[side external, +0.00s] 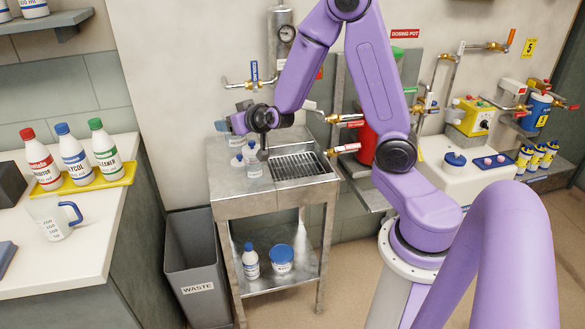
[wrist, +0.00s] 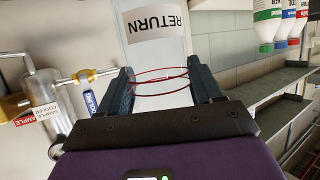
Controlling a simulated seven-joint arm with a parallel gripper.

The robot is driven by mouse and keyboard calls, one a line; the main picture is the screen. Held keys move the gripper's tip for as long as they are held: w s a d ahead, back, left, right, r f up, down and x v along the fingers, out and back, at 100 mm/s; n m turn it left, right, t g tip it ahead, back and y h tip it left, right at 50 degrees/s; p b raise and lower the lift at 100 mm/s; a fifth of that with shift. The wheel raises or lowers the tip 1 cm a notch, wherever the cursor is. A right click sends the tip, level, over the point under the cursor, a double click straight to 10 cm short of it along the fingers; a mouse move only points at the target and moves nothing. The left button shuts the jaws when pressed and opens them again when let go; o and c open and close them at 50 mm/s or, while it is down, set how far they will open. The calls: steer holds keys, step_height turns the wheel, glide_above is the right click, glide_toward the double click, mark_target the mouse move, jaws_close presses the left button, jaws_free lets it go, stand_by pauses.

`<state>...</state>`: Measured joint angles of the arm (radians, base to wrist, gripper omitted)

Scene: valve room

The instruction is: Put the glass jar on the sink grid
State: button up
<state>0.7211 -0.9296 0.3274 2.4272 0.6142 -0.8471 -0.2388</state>
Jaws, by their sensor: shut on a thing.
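My gripper (side external: 239,118) is at the back left of the steel sink unit, above its flat top. It is shut on the glass jar (wrist: 153,55), which is clear with a white RETURN label that reads upside down in the wrist view. The jar sits between both fingers of my gripper (wrist: 163,88). In the side view the jar is small and partly hidden by the fingers. The sink grid (side external: 300,165), dark bars in the right part of the sink top, lies to the right of my gripper and looks bare.
Valves and pipes (side external: 254,80) project from the wall behind. A grey waste bin (side external: 197,265) stands left of the sink. A counter (side external: 95,245) with bottles is further left.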

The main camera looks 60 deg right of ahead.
steer(key=shift+w+d+r+n+y, duration=1.35)
steer(key=shift+w+d+n+y, duration=1.15)
steer(key=shift+d+y, duration=0.65)
steer(key=s+d+f+n+g+y, duration=0.1)
steer(key=s+d+f+n+y, duration=0.25)
steer(key=s+d, duration=0.3)
steer(key=s+d+f+n+g+y, duration=0.2)
steer(key=s+d+f+n+y, duration=0.15)
steer(key=s+d, duration=0.35)
steer(key=shift+m+h, duration=0.25)
steer(key=shift+m, duration=0.15)
steer(key=f, duration=0.9)
steer(key=s+f, duration=0.1)
steer(key=f, duration=0.3)
steer(key=shift+a+f, duration=0.2)
steer(key=shift+a, duration=0.15)
steer(key=shift+w+f, duration=0.1)
steer(key=shift+f, duration=0.2)
steer(key=shift+w+d+r, duration=0.1)
steer(key=shift+w+d, duration=1.2)
steer(key=shift+d, duration=0.05)
steer(key=shift+f, duration=0.6)
